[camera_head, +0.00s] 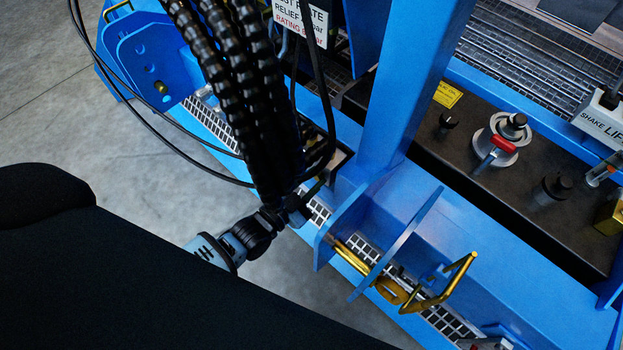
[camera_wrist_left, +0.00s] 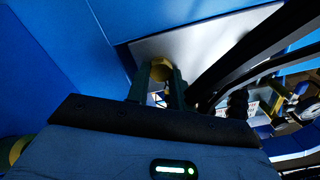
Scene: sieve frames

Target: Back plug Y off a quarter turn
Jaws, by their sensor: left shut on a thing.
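A brass hex-headed plug (camera_wrist_left: 160,69) shows in the left wrist view, between my two fingers and in front of a pale metal plate. No letter on it can be read, so I cannot tell from a mark that it is plug Y. My left gripper (camera_wrist_left: 160,88) is shut on this plug. In the head view my left gripper (camera_head: 298,208) is at the lower end of the black hoses, beside the blue frame, and the plug is hidden there. My right gripper is not in view.
Thick black ribbed hoses (camera_head: 235,100) and thin cables hang close to my left gripper. A blue bracket carries a yellow-handled pin (camera_head: 440,287) to its right. Grey floor is clear at left.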

